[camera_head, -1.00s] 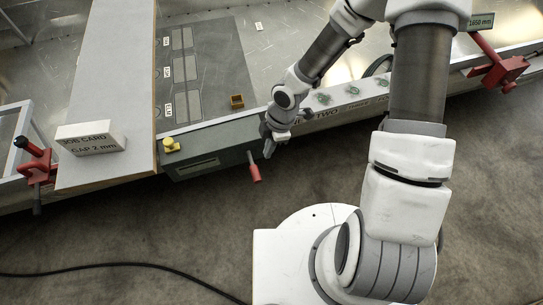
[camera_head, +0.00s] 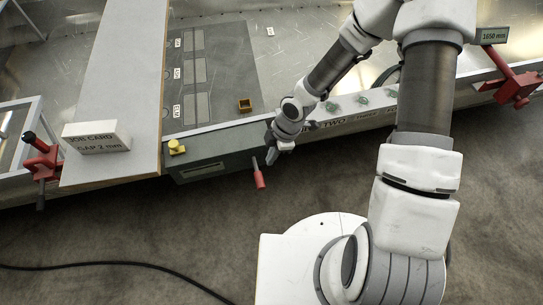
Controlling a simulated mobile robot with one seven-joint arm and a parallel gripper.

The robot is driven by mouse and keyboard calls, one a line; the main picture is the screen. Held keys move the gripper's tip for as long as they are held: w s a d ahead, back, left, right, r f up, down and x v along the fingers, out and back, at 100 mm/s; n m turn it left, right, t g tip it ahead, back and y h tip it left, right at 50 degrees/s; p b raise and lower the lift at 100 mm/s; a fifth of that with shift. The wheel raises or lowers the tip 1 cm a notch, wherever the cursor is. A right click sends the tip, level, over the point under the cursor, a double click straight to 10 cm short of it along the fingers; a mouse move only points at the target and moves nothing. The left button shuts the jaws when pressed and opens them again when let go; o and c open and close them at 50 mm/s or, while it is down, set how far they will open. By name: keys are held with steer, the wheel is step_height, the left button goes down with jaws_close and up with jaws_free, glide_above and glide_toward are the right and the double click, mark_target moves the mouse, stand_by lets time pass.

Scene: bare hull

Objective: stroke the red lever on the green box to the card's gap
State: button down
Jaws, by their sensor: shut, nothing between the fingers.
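The green box (camera_head: 213,164) is a long dark green-grey block along the front edge of the bench, with a small display window (camera_head: 203,171) on its front face. The red lever (camera_head: 259,178) hangs from the right part of the box on a thin stem and points down and slightly right. My gripper (camera_head: 272,160) is shut and empty, just right of the lever's upper stem; I cannot tell whether it touches the lever. The card (camera_head: 96,137) is a white block reading "JOB CARD GAP 2 mm" on the pale board at the left. The display's reading is too small to make out.
A yellow knob (camera_head: 176,147) sits at the box's left end. A small brass-coloured square part (camera_head: 245,105) lies on the grey panel behind. Red clamps (camera_head: 41,160) grip the bench edge at far left and far right (camera_head: 511,86). The floor in front of the lever is clear.

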mark_target(261, 179)
steer(key=b+x, duration=0.2)
steer(key=x, duration=0.8)
steer(key=shift+f+b, duration=0.25)
steer(key=shift+b, duration=0.05)
steer(key=shift+f+b, duration=0.15)
steer(key=shift+b, duration=0.25)
